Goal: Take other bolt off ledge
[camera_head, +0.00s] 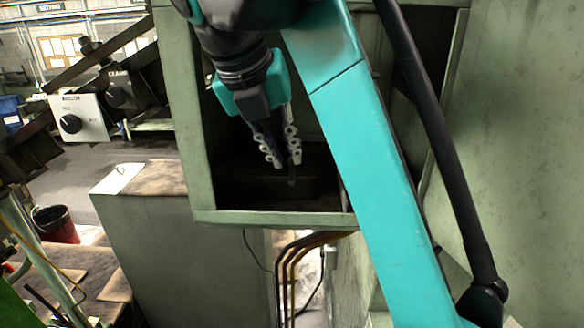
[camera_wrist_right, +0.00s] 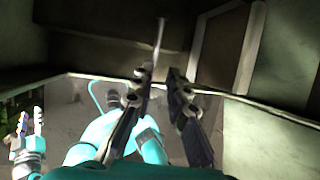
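My right gripper (camera_head: 286,162) reaches down into a green cabinet opening in the head view. In the right wrist view its two fingers (camera_wrist_right: 161,74) stand apart with an empty gap between the tips. A thin pale rod, which looks like the bolt (camera_wrist_right: 158,40), points up just beyond the left fingertip. I cannot tell whether it touches that finger. The ledge is dark, and its edge is hard to make out. My left gripper (camera_wrist_right: 30,122) shows small at the left of the wrist view, its fingers apart; it is outside the head view.
The cabinet's green front rim (camera_head: 275,218) and left post (camera_head: 185,120) bound the opening closely. My teal right arm covers its right part. Brown pipes (camera_head: 290,262) run below the rim. A control box (camera_head: 78,118) and a red bucket (camera_head: 55,224) are at the left.

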